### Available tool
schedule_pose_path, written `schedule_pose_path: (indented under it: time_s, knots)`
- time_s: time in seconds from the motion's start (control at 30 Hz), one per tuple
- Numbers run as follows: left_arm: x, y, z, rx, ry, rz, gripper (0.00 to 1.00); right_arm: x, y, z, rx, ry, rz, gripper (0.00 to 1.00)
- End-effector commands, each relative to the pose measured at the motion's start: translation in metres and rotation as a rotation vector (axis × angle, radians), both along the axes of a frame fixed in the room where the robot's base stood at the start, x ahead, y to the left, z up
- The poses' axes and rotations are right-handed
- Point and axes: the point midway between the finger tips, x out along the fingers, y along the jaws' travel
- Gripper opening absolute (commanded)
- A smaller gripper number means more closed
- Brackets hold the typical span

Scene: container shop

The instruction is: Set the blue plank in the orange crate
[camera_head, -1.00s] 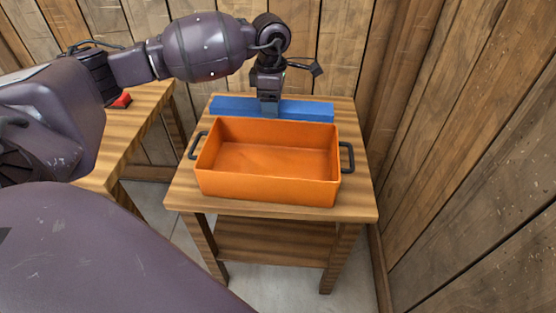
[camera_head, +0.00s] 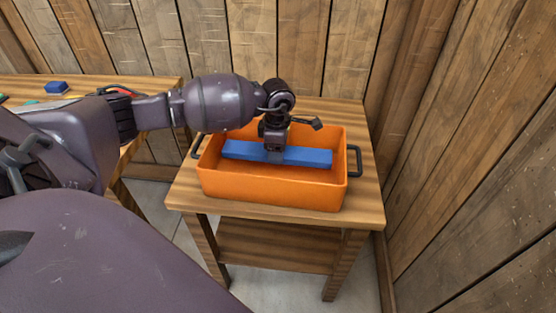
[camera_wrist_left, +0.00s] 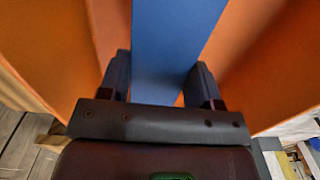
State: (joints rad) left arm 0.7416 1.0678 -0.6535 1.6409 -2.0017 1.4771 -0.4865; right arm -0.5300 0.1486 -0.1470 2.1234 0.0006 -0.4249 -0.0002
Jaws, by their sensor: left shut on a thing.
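The orange crate (camera_head: 272,190) stands on a small wooden table, with a dark handle at each end. The blue plank (camera_head: 305,157) lies lengthwise inside the crate's outline, between its long walls; whether it touches the floor of the crate is hidden. My left gripper (camera_head: 276,153) reaches down over the crate and is shut on the plank near its middle. In the left wrist view the plank (camera_wrist_left: 175,45) runs between the two fingers (camera_wrist_left: 160,82), with orange crate walls (camera_wrist_left: 50,50) on both sides. My right gripper is not in view.
The small table (camera_head: 370,205) has narrow free margins around the crate. Wooden walls stand close behind and at the right (camera_head: 470,150). A second wooden table (camera_head: 150,85) at the left bears a small blue block (camera_head: 57,87) and other small things.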

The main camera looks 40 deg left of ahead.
Motion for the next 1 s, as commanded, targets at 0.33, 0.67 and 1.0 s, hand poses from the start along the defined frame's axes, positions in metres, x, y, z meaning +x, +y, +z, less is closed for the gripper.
schedule_pose_path:
  time_s: [0.33, 0.67, 1.0]
  knots:
    - [-0.001, -0.001, -0.043, -0.001, 0.003, -0.001, 0.29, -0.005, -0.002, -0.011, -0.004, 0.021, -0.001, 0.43]
    - [-0.001, 0.000, -0.045, -0.001, 0.003, -0.001, 0.59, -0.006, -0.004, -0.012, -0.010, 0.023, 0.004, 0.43]
    - [-0.001, 0.000, -0.044, 0.000, 0.002, -0.001, 0.83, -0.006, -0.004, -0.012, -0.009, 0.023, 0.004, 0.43]
